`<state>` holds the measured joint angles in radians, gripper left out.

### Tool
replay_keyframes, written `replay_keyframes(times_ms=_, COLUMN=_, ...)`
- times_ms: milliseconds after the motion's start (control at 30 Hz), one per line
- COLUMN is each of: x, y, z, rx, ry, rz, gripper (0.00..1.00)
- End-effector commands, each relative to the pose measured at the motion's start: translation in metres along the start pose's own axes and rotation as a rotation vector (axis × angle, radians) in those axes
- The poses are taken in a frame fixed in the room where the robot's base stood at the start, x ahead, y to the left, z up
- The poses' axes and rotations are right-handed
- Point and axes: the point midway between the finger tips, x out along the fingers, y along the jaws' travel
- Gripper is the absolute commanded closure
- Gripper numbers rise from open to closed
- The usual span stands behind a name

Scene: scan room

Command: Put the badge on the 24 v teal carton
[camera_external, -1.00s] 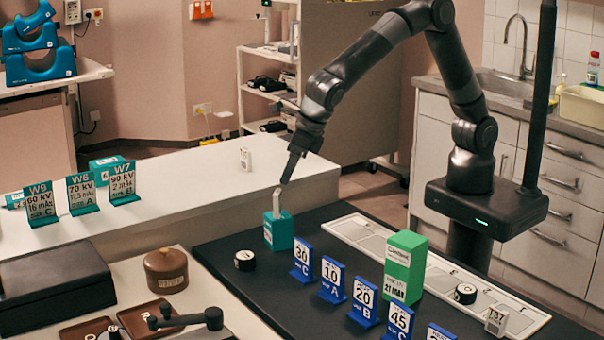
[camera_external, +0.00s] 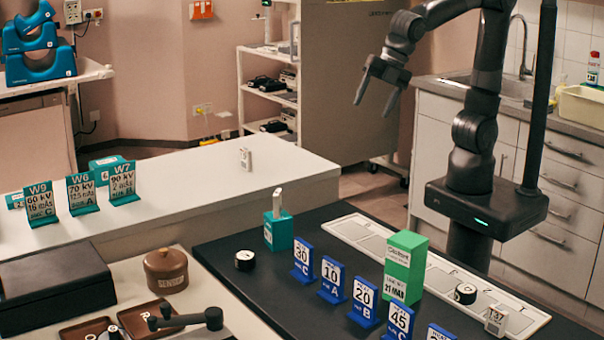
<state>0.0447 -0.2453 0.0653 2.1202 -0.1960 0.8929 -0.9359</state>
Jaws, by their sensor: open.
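A small teal carton (camera_external: 278,236) stands on the black mat, near its far left corner. A pale grey badge (camera_external: 277,201) stands upright on top of this carton, touching it. The print on the carton is too small to read. My gripper (camera_external: 374,97) is open and empty. It is raised well above the mat, up and to the right of the teal carton, with its fingers pointing down.
Several blue stands (camera_external: 332,279) cross the black mat (camera_external: 215,249), with a green carton (camera_external: 405,266) behind them. A black puck (camera_external: 245,260) lies left of the teal carton. A white badge (camera_external: 496,319) stands at the right. A white slotted strip (camera_external: 372,235) runs along the mat's right side.

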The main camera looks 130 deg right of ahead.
Motion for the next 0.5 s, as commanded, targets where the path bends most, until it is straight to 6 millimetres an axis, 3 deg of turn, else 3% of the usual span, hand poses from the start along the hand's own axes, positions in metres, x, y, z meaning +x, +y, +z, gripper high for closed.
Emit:
replay_keyframes(times_ms=200, x=-0.032, y=-0.068, z=0.032, rx=0.482, ry=0.081, rz=-0.006, gripper=0.37)
replay_keyframes(times_ms=400, x=-0.041, y=-0.122, z=0.054, rx=0.864, ry=0.147, rz=-0.047, gripper=0.37)
replay_keyframes(times_ms=500, x=-0.042, y=-0.139, z=0.06, rx=0.988, ry=0.168, rz=-0.068, gripper=0.37)
